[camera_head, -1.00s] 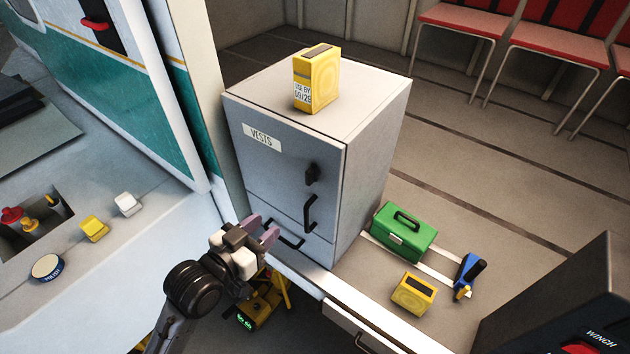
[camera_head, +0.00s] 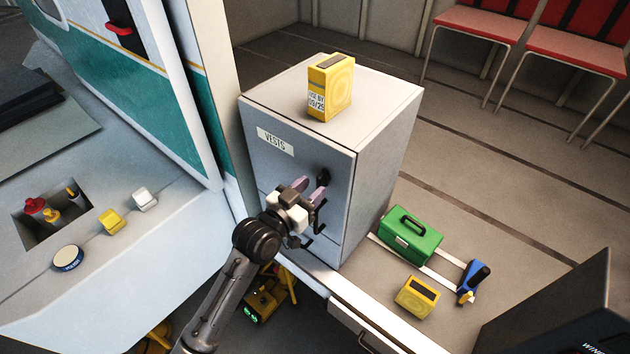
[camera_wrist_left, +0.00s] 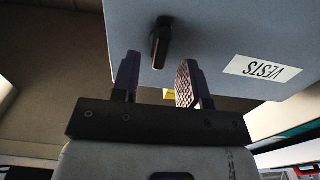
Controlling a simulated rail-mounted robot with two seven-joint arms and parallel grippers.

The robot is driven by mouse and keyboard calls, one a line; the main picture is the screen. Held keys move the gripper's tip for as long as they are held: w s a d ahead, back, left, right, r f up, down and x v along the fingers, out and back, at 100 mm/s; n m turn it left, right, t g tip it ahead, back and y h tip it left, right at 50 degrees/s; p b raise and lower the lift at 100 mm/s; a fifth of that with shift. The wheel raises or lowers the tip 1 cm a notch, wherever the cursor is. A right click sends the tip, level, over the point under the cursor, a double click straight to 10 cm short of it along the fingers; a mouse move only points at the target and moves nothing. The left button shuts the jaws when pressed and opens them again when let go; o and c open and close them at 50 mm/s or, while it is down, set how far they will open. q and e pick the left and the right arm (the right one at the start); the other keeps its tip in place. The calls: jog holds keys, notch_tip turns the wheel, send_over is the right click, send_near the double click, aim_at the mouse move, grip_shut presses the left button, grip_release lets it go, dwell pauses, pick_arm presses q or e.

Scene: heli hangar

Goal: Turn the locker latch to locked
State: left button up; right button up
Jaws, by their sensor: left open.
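The grey locker (camera_head: 285,107) with a "VESTS" label (camera_head: 275,142) stands in the middle of the head view, its door closed. Its dark latch (camera_head: 323,176) sits on the upper right of the door, and in the left wrist view the latch (camera_wrist_left: 160,42) hangs from the door face just beyond the fingers. My left gripper (camera_head: 311,189) is open and empty in front of the door, close to the latch and apart from it. In the left wrist view the latch shows between the two fingertips (camera_wrist_left: 157,75). The door handle below is partly hidden by the gripper. My right gripper is out of view.
A yellow box (camera_head: 331,88) stands on top of the locker. A green case (camera_head: 410,235), a yellow box (camera_head: 417,297) and a blue tool (camera_head: 474,282) are on the surface to the right. A white wall panel (camera_head: 211,90) rises left of the locker.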

pick_arm(q)
jog(key=shift+x, duration=0.95)
jog(key=shift+c, duration=0.4)
grip_shut()
